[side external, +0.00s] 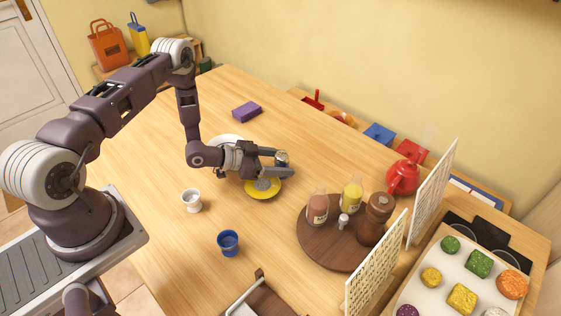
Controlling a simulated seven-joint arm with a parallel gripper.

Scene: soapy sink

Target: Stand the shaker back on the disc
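My gripper (281,163) is above the far right side of a yellow plate (262,195), with its fingers pointing right. A small grey, metallic-looking shaker (282,157) is between the fingertips, and the fingers look closed on it. Its lower part is hidden by the near finger. The dark brown round wooden disc (316,246) lies on the table to the right, apart from the gripper. On it stand a pinkish-brown bottle (317,210), a yellow bottle (352,195), a small white shaker (343,221) and a tall brown mill (375,217).
A white cup (191,201) and a blue cup (228,242) stand left of the disc. A white plate (227,138) is partly behind my arm. A red teapot (403,177) and upright patterned panels (376,266) stand close on the disc's right. Table between gripper and disc is clear.

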